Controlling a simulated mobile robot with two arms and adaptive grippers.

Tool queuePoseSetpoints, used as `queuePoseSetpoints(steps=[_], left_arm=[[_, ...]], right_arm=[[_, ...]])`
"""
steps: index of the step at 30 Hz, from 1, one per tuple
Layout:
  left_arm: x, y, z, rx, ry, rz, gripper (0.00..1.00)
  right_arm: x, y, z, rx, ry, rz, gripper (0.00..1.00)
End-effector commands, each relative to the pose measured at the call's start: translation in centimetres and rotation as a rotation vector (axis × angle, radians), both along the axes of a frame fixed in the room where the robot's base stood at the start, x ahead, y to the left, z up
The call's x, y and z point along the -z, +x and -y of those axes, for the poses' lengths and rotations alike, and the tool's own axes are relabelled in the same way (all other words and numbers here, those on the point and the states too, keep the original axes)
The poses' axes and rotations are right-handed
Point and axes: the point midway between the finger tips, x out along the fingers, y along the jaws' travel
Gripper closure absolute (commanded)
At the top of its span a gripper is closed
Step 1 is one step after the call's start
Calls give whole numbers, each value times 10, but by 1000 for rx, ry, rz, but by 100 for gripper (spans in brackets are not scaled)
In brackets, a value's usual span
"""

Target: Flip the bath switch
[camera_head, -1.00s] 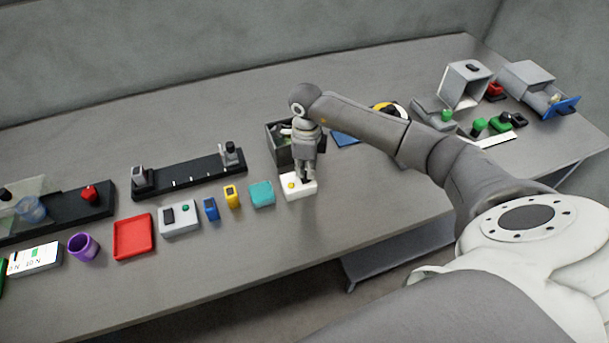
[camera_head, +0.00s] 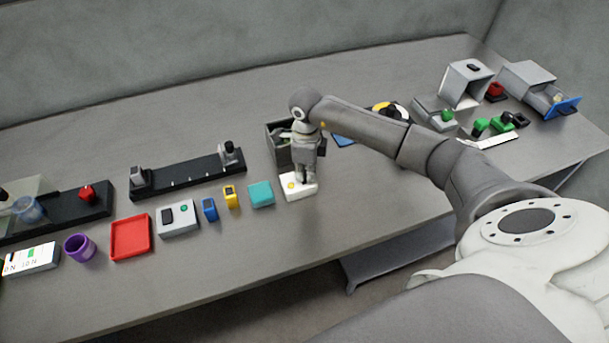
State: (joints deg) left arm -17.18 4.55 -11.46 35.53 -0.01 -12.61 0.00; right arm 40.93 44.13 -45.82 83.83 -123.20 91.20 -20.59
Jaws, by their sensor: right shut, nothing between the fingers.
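My right gripper (camera_head: 304,184) is shut and empty. It points down over a small white box (camera_head: 290,194) with a yellow round button (camera_head: 291,184). The fingertips are at the box's top, just right of the button; whether they touch it I cannot tell. A light grey box (camera_head: 178,218) with a black rocker and a green button stands further left on the table. No label shows which of these is the bath switch. My left gripper is not in view.
A teal block (camera_head: 261,194), a yellow block (camera_head: 231,196) and a blue block (camera_head: 209,209) stand left of the white box. A dark open bin (camera_head: 281,152) is just behind my gripper. A red tray (camera_head: 131,237) and purple cup (camera_head: 80,247) lie further left. The front table strip is clear.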

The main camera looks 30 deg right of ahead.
Motion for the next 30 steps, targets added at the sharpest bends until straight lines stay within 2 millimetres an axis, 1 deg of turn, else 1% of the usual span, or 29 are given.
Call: queuePoseSetpoints(steps=[7,13,30], left_arm=[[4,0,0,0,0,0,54],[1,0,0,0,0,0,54],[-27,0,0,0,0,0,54]], right_arm=[[5,0,0,0,-1,-1,100],[1,-1,0,-1,0,-3,100],[-45,0,0,0,-1,1,100]])
